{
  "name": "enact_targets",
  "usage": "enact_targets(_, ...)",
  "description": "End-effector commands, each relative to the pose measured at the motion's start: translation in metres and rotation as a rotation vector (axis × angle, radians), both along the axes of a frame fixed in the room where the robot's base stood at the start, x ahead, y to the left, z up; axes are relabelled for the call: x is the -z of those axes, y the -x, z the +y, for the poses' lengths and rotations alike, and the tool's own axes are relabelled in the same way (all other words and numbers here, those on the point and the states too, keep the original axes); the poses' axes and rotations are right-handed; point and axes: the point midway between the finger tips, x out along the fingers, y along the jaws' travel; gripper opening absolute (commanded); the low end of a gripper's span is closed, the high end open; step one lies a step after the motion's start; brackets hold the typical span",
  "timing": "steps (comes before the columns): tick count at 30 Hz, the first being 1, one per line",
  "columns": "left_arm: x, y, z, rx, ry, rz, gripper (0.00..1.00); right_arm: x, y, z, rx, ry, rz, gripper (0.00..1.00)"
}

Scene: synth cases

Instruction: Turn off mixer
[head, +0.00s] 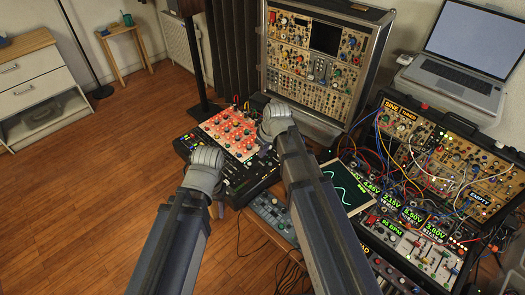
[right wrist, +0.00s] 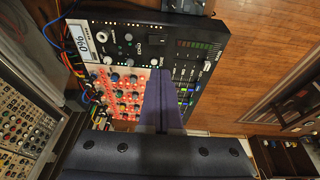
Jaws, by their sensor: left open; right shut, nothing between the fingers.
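The mixer (head: 182,147) is a black desk unit with small knobs, faders and lit buttons, and a red-orange knob panel (head: 231,132) lies on it. In the right wrist view the mixer (right wrist: 215,50) shows a level meter, coloured fader caps and a small white "0%" display (right wrist: 81,42). My right gripper (right wrist: 158,76) is shut and empty, its fingers over the mixer near the edge of the red panel. Whether they touch it I cannot tell. In the head view my right wrist hides them. My left gripper (head: 206,160) is open at the mixer's near left side, its fingertips mostly hidden.
A tall modular synth case (head: 318,60) stands behind the mixer. To the right are a patched case with cables (head: 450,150), a laptop (head: 465,50) and a tilted waveform screen (head: 347,190). A blue-grey unit (head: 272,215) sits nearer. Wooden floor at left is free.

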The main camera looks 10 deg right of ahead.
Motion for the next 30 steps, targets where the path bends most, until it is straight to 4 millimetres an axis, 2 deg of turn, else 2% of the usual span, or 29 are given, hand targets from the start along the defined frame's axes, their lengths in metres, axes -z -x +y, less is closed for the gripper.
enact_targets(15,-0.003,0.000,0.000,0.000,0.000,0.000,0.57,-0.003,-0.007,-0.013,0.002,0.002,-0.002,0.00)
enact_targets(24,-0.002,0.000,0.000,0.000,0.000,0.000,0.57,-0.002,-0.006,-0.013,0.001,0.002,-0.002,0.00)
enact_targets(30,0.006,0.000,0.000,0.000,0.000,0.000,0.57,0.006,-0.008,-0.012,0.000,0.002,-0.003,0.00)
